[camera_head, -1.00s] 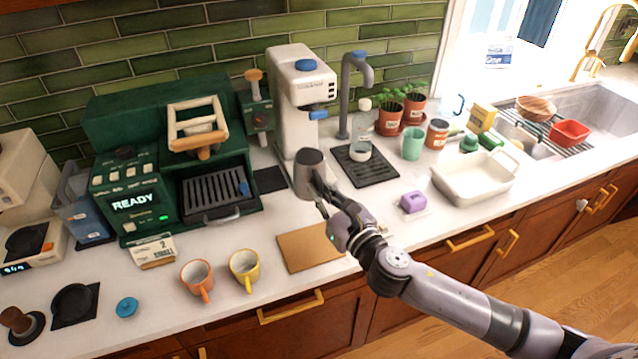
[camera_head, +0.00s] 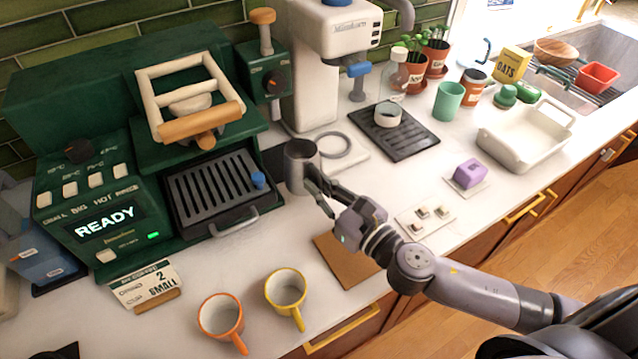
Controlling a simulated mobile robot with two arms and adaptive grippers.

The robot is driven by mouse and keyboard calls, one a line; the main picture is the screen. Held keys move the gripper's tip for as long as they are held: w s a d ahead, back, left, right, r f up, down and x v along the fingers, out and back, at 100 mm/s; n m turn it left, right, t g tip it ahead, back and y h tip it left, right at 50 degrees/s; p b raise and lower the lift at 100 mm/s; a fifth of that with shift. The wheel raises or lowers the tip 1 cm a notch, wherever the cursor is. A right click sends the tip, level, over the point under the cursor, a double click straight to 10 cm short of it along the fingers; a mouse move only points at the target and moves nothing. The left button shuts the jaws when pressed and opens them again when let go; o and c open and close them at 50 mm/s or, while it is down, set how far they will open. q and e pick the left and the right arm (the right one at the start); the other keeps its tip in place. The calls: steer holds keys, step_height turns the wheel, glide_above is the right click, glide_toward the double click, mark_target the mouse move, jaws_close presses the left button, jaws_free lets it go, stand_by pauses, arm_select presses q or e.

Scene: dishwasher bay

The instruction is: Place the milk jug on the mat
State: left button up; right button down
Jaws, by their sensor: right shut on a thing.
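The milk jug (camera_head: 299,168) is a small grey metal jug, roughly upright, with its open top showing. My right gripper (camera_head: 326,197) is shut on its near right side. The jug is in front of the white machine; I cannot tell how far it is above the counter. A tan mat (camera_head: 345,264) lies on the counter below and nearer, partly covered by my right gripper and arm. A dark mat (camera_head: 271,163) beside the green coffee machine is partly hidden behind the jug. My left gripper is out of view.
The green coffee machine (camera_head: 90,175) with its drip tray (camera_head: 212,190) stands left, and the white machine (camera_head: 330,80) behind. An orange mug (camera_head: 221,316) and a yellow mug (camera_head: 286,290) stand in front. A black drain mat (camera_head: 400,135) lies right of the jug.

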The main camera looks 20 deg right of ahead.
mark_target(293, 157)
steer(key=shift+w, duration=0.45)
steer(key=x, duration=0.3)
steer(key=d+f+x, duration=0.1)
steer(key=x, duration=0.2)
steer(key=b+x, duration=0.1)
steer(key=x, duration=0.3)
steer(key=shift+w+d+f, duration=0.25)
steer(key=shift+w+d, duration=0.05)
steer(key=shift+d, duration=0.05)
steer(key=shift+w+a, duration=0.15)
steer(key=shift+w, duration=0.5)
steer(key=shift+f+b, duration=0.35)
steer(key=shift+f, duration=0.15)
steer(key=shift+s, duration=0.1)
steer(key=shift+f+b, duration=0.4)
steer(key=shift+f, duration=0.2)
